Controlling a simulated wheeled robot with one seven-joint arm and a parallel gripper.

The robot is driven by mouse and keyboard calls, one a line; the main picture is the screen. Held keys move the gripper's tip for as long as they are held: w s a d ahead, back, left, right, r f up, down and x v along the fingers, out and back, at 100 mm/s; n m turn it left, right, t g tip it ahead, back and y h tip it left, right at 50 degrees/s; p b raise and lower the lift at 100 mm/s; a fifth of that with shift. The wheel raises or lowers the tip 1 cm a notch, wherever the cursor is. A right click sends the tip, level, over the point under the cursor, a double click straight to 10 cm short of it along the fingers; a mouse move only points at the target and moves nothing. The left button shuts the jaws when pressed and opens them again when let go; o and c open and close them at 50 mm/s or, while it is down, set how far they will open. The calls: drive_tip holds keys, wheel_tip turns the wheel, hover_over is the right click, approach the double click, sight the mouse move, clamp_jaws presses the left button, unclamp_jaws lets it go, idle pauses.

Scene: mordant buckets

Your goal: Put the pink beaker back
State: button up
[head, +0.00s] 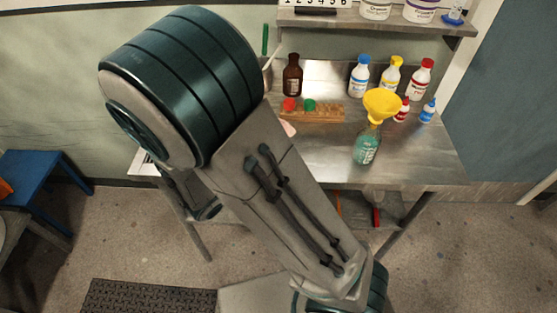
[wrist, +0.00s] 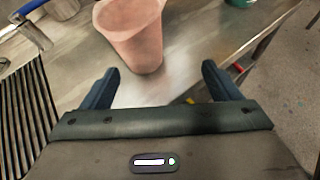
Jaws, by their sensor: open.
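The pink beaker (wrist: 135,38) stands upright on the metal bench (wrist: 240,30) in the wrist view; its top is cut off by the picture edge. My gripper (wrist: 159,72) is open and empty, its two dark fingers apart. The beaker is just beyond the fingertips, nearer the left finger; I cannot tell whether they touch. In the head view my arm hides the gripper and most of that part of the bench. Only a small pink piece (head: 288,128) shows beside the arm, perhaps the beaker.
A wooden rack (head: 325,114) with red and green caps, a brown bottle (head: 292,75) and a green bottle with a yellow funnel (head: 381,104) stand on the bench. Several capped bottles stand behind. A slatted grille (wrist: 22,125) and a blue-handled part (wrist: 30,35) are at left.

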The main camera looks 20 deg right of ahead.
drive_tip(key=s+d+r+m+g, duration=0.35)
drive_tip(key=d+m+g, duration=0.2)
drive_tip(key=m, duration=0.25)
drive_tip(key=s+r+m+y, duration=0.9)
drive_tip(key=r+m, duration=0.2)
drive_tip(key=m, duration=0.6)
drive_tip(key=shift+d+t+y, duration=0.2)
drive_tip(key=shift+t+y, duration=0.15)
drive_tip(key=shift+y, duration=0.05)
